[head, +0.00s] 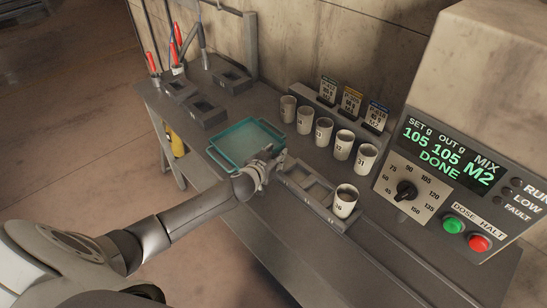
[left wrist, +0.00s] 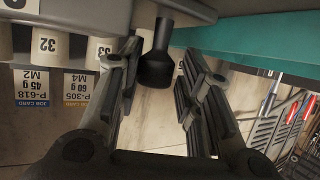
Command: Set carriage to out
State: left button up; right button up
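The carriage (head: 318,196) looks to be the grey compartmented rack on the bench, right of the teal tray; a cup marked 36 (head: 345,202) stands in its right end. My left gripper (head: 266,163) is at the rack's left end, beside the tray. In the left wrist view, which is upside down, a black knob (left wrist: 156,62) stands out from a grey part. My open left fingers (left wrist: 162,75) lie on either side of the knob, with gaps showing. In the head view the gripper hides the knob. My right gripper is not in view.
The teal tray (head: 247,139) lies close to my gripper. Several numbered cups (head: 323,130) stand in a row behind, before job cards (head: 351,101). The dosing machine (head: 437,150), at right, reads 105, 105, M2, DONE. The bench front (head: 290,236) is clear.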

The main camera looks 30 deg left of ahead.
pick_arm(q)
jog(key=v, duration=1.2)
jog(key=shift+a, duration=0.1)
dwell(0.4)
jog(key=s+d+f+m+g, duration=0.1)
jog(key=s+d+f+g, duration=0.15)
jog(key=s, duration=0.65)
jog(key=s+d+f+m+g+h, duration=0.1)
jog(key=s+d+g, duration=0.3)
jog(key=s, duration=0.5)
jog(key=s+d+f+m+g, duration=0.1)
jog(key=s+d+f+g, duration=0.2)
jog(key=s, duration=0.5)
notch_tip(320, 180, down, 26)
jog(key=s+g+b, duration=0.2)
jog(key=s+a+f+g+b, duration=0.1)
jog(key=s+a+f, duration=0.2)
jog(key=s+f, duration=1.3)
jog(key=shift+s+f, duration=0.4)
jog(key=shift+f, duration=0.45)
